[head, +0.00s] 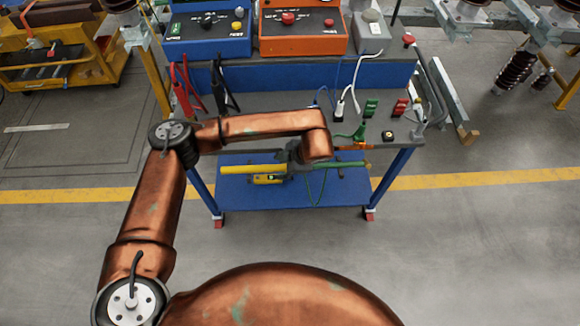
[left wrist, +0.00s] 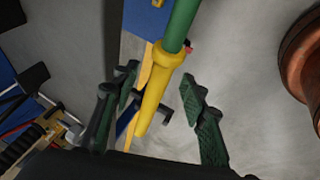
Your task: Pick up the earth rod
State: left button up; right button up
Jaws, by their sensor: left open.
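The earth rod (head: 240,168) has a yellow section and a green section. In the head view it lies roughly level from left to right, above the blue lower shelf of the cart. My left gripper (head: 296,157) is at the rod's middle, and my wrist and gripper hide part of it. In the left wrist view the rod (left wrist: 158,88) runs between the two spread fingers of my left gripper (left wrist: 160,85), with space visible on both sides. The fingers are open and not closed on it. My right gripper is out of view.
The cart's grey top (head: 280,102) carries a blue control box (head: 208,32), an orange control box (head: 303,30), cables and clamps. A yellow trolley (head: 65,60) stands at the far left. The floor around the cart's front is clear.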

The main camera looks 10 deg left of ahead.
pick_arm(q)
jog(key=shift+x, duration=1.05)
jog(key=shift+d, duration=0.15)
jog(key=shift+c, duration=0.5)
grip_shut()
jog(key=shift+r, duration=0.1)
